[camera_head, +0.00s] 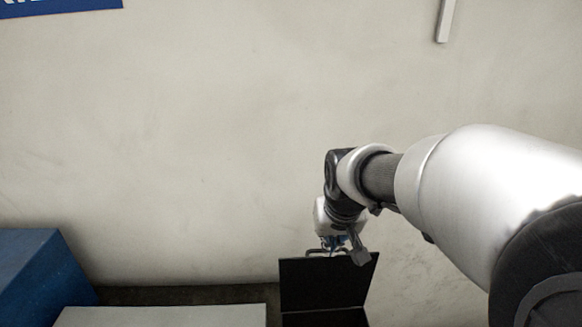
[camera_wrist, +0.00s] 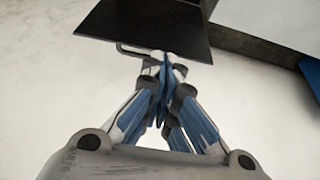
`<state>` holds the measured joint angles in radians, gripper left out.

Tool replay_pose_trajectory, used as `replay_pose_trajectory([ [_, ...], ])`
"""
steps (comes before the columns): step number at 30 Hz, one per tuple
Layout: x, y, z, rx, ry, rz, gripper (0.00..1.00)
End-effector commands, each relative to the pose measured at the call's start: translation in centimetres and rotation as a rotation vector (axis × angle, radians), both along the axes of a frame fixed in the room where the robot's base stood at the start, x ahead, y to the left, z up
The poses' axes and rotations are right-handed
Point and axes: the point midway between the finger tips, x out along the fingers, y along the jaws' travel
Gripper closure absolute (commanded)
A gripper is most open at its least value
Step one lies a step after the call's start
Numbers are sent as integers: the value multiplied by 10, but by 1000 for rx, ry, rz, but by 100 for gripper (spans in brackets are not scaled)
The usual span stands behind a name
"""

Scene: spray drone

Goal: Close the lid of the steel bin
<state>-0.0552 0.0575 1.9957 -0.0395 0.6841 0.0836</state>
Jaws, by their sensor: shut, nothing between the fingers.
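The steel bin's lid (camera_head: 322,283) is a dark flat panel standing raised at the bottom of the head view. The bin (camera_head: 325,320) shows only as a dark strip below it, mostly cut off by the frame. A thin bar handle (camera_wrist: 132,50) runs along the lid's edge in the wrist view, where the lid (camera_wrist: 148,28) also shows at the top. My gripper (camera_head: 337,243) is at the lid's upper edge, on the wall side. In the wrist view its fingers (camera_wrist: 166,62) are shut and empty, right by the handle; contact cannot be told.
A pale flat surface (camera_head: 160,317) lies left of the bin, with a blue box (camera_head: 38,275) further left. A plain wall (camera_head: 180,150) stands close behind the lid. The space above the pale surface is clear.

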Motion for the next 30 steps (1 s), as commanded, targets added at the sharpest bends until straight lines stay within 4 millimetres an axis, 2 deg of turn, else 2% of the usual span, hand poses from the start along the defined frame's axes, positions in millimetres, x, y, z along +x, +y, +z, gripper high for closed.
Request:
replay_pose_trajectory([
  [1,21,4,12,-1,11,2,100],
  [3,45,8,12,1,10,1,100],
  [6,69,12,8,1,9,3,100],
  [9,82,15,4,2,7,4,100],
  [17,94,16,-18,2,9,4,100],
  [27,121,15,-84,2,11,3,100],
  [29,126,15,-95,2,9,3,100],
  [30,122,15,-94,2,8,3,100],
])
